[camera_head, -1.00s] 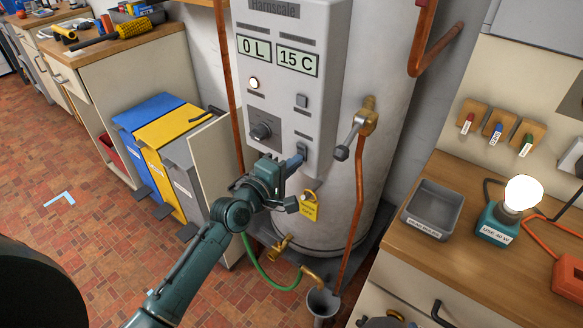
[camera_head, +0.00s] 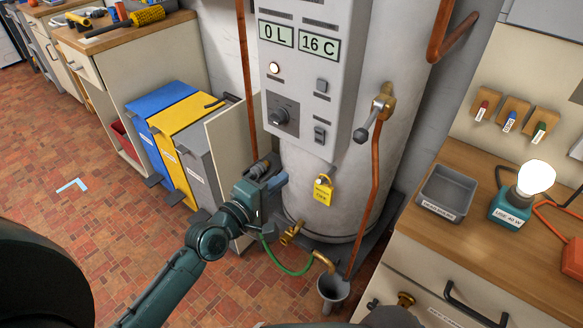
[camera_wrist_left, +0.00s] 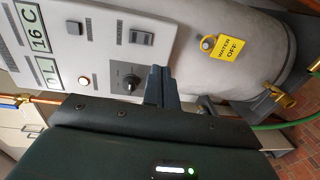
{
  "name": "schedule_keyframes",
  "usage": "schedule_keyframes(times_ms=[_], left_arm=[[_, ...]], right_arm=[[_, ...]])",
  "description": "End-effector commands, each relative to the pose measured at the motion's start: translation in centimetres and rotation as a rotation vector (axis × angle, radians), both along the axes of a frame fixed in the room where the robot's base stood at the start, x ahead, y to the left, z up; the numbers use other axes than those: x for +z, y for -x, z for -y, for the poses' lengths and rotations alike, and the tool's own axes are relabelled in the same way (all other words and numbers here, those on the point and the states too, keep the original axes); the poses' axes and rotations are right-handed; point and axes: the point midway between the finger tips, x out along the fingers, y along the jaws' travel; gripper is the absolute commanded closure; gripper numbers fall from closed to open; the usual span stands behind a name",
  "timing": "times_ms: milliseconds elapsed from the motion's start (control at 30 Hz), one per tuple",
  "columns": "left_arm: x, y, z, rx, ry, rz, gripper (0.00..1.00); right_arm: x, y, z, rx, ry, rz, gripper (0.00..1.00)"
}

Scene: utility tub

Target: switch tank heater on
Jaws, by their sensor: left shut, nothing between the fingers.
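The tank heater's grey control panel (camera_head: 303,60) hangs on the pale tank (camera_head: 375,75). Its displays read 0 L and 16 C (camera_head: 319,44). It carries a glowing round lamp (camera_head: 273,67), a square button (camera_head: 321,85), a dark knob (camera_head: 279,116) and a rocker switch (camera_head: 319,134). In the left wrist view, the rocker switch (camera_wrist_left: 141,37) and knob (camera_wrist_left: 131,83) show beyond the fingers. My left gripper (camera_head: 279,180) is shut and empty, below and left of the rocker switch, apart from the panel. Its closed fingers also show in the left wrist view (camera_wrist_left: 160,83).
A yellow "WATER OFF" tag (camera_head: 323,192) hangs on the tank below the panel. A lever valve (camera_head: 372,120) and copper pipes stand to its right. Blue, yellow and grey bins (camera_head: 176,130) stand left. The right counter (camera_head: 462,235) holds a grey tray (camera_head: 447,190) and a lit lamp (camera_head: 536,177).

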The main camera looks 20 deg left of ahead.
Motion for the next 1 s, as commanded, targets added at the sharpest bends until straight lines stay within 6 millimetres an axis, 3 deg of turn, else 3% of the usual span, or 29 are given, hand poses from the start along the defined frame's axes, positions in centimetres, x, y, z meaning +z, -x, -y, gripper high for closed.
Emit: schedule_keyframes(times_ms=[200, 767, 867, 1000], left_arm=[[-0.2, 1.7, -0.6, 0.0, -0.001, 0.0, 1.0], [-0.3, 1.9, -0.6, -0.001, -0.01, -0.001, 1.0], [-1.1, 3.0, -0.1, -0.016, -0.121, -0.005, 1.0], [-4.0, 7.2, 1.5, -0.094, -0.52, -0.003, 1.0]], right_arm=[[0.0, -0.1, 0.0, -0.002, -0.004, 0.003, 0.64], [0.1, -0.1, 0.2, 0.005, 0.004, 0.005, 0.64], [0.7, -0.1, 0.3, 0.005, 0.006, 0.005, 0.64], [2.0, 0.0, 0.5, 0.001, 0.016, -0.004, 0.64]])
